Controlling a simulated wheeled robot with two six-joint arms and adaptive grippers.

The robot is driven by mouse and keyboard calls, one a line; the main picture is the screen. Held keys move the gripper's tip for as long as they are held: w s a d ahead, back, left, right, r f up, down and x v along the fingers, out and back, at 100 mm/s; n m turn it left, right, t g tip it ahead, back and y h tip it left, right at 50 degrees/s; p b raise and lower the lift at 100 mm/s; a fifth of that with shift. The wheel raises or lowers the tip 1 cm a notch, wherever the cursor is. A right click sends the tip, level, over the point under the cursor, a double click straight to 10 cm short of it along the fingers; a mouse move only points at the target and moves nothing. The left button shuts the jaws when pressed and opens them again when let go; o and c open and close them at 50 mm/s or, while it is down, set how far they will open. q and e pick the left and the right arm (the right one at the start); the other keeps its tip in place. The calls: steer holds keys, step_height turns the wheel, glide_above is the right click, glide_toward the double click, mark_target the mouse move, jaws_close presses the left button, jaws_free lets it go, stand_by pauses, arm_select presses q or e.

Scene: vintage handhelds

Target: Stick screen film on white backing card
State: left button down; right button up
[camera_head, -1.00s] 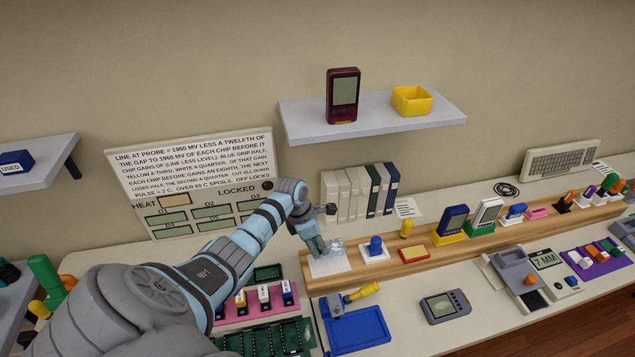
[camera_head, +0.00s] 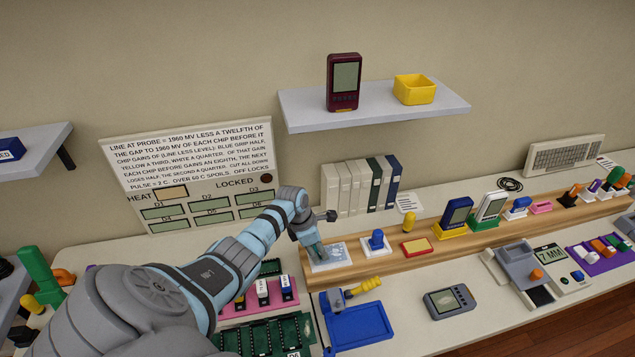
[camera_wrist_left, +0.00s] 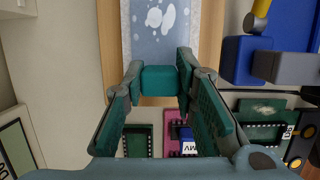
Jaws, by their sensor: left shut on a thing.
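My left gripper (camera_head: 322,255) is shut on a small teal block (camera_wrist_left: 159,80), which looks like a tab at the near end of the screen film. The film (camera_wrist_left: 158,28) is pale grey-blue with white bubble-like blobs. It lies over the white backing card (camera_wrist_left: 126,30), whose pale edges show along both sides in the left wrist view. In the head view the card (camera_head: 318,268) sits at the left end of the wooden rail, partly behind the gripper. I cannot tell whether the film touches the card all over. My right gripper is not in view.
Right of the card on the wooden rail (camera_head: 375,266) stand a blue-knobbed stamp (camera_head: 377,240), a red-and-yellow pad (camera_head: 416,246) and several handhelds. In front lie a blue tray (camera_head: 358,328), a pink chip rack (camera_head: 262,304) and a green circuit board (camera_head: 262,337).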

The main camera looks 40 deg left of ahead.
arm_select(q)
steer(key=shift+f, duration=0.55)
stand_by(0.6)
steer(key=shift+s+f, duration=0.1)
steer(key=shift+s, duration=0.05)
stand_by(1.1)
steer(key=c, duration=1.2)
jaws_free()
step_height(320, 180, up, 5)
steer(key=p, duration=0.4)
steer(key=shift+f, duration=0.1)
steer(key=shift+r, duration=0.7)
steer(key=shift+d+f, duration=0.1)
